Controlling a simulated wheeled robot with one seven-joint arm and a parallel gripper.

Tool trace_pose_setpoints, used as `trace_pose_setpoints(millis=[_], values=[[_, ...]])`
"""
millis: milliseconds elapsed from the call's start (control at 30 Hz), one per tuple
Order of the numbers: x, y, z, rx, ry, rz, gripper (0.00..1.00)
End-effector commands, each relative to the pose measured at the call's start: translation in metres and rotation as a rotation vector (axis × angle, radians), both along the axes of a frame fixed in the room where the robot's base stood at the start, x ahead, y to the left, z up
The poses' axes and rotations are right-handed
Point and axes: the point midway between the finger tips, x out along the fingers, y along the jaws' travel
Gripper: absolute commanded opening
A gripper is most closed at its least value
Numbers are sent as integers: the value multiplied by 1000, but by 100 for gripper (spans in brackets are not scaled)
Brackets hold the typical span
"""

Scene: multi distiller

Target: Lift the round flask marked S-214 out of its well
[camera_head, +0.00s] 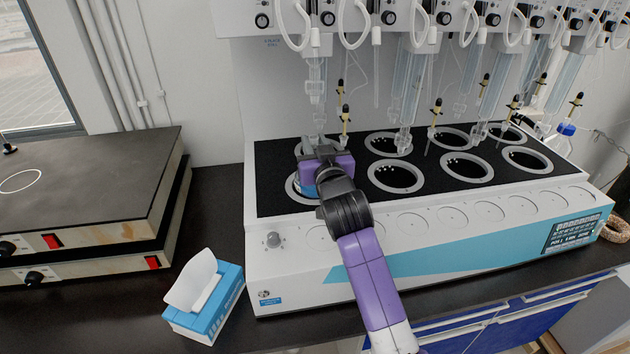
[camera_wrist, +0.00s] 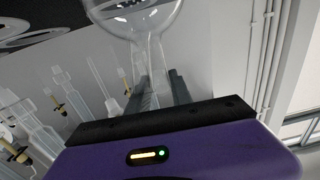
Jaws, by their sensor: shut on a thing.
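In the wrist view, a clear glass round flask (camera_wrist: 135,14) has its bulb at the top edge, partly cut off. Its narrow neck runs down between the two dark fingers of my gripper (camera_wrist: 155,92), which is shut on it. No S-214 mark can be read. In the head view, my gripper (camera_head: 318,147) is over the left end of the distiller's black deck (camera_head: 280,160), around the two leftmost wells. My gripper and wrist hide the flask there. The front left well (camera_head: 294,189) shows only part of its ring. I cannot tell how far the bulb stands from its well.
Several other ringed wells (camera_head: 395,177) lie to the right. Glass condensers (camera_head: 410,90) and black-topped droppers (camera_head: 345,112) hang above and behind the deck. A blue tissue box (camera_head: 208,305) stands at the front left on the bench. A dark hotplate (camera_head: 90,180) is at far left.

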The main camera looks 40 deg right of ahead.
Motion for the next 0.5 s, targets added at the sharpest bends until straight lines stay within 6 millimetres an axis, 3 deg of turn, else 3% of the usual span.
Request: trace_pose_setpoints(millis=[500], values=[[0, 0, 33, -2, -3, 0, 0]])
